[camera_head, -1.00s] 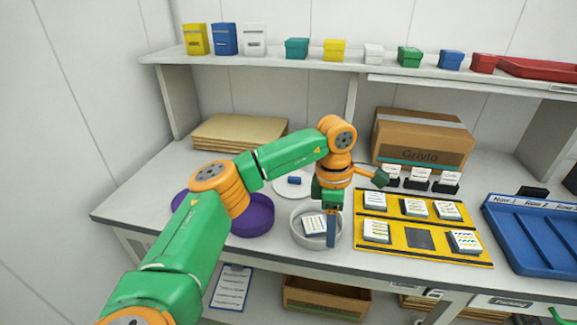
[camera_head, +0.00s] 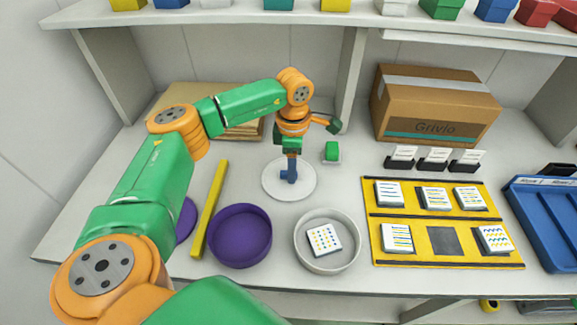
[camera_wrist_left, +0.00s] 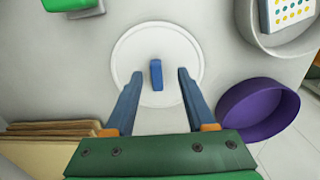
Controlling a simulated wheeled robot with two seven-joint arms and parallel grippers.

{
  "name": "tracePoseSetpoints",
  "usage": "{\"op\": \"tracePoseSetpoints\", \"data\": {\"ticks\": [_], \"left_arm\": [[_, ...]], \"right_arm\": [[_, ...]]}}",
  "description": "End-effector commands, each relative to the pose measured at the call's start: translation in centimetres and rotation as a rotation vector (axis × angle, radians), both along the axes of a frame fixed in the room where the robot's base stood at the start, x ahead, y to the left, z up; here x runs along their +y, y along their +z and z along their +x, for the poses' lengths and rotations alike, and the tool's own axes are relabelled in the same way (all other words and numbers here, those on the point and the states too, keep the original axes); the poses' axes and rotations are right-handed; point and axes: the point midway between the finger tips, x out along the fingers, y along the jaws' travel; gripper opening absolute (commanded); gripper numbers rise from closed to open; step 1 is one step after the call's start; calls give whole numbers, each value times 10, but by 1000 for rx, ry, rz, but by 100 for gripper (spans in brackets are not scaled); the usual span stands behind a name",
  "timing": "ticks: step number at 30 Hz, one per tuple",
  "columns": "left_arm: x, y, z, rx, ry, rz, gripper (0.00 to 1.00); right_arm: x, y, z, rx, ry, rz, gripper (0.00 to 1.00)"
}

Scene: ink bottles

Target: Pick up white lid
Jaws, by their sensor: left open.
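The white lid (camera_head: 305,188) is a flat round disc with a blue upright grip (camera_wrist_left: 156,75) at its middle. It lies on the table behind the white bowl (camera_head: 354,247). My left gripper (camera_head: 290,174) points down over the lid in the head view and hides most of the blue grip. In the left wrist view, the fingers of my left gripper (camera_wrist_left: 160,74) are open, one on each side of the grip, with gaps visible between. The lid (camera_wrist_left: 185,45) spreads beyond the fingertips. My right gripper is not in view.
The white bowl holds a dotted tile (camera_head: 324,240). A purple bowl (camera_head: 240,236) and a yellow bar (camera_head: 210,208) lie in front to the left. A green block (camera_head: 332,150) stands behind right. A yellow tray (camera_head: 449,261) with tiles is at right, a cardboard box (camera_head: 434,106) behind.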

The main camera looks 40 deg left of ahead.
Motion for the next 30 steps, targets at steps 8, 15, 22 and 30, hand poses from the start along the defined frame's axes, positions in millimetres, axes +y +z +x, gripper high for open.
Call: {"op": "tracePoseSetpoints", "data": {"ticks": [8, 15, 22, 30], "left_arm": [[0, -14, 0, -1, -2, 1, 55], [0, -14, 0, -1, -1, 1, 1], [0, -14, 0, -1, -1, 1, 0], [0, -2, 1, -3, 0, -2, 0]], "right_arm": [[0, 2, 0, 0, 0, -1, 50], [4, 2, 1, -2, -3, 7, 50], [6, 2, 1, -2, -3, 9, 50], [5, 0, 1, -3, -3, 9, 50]]}}
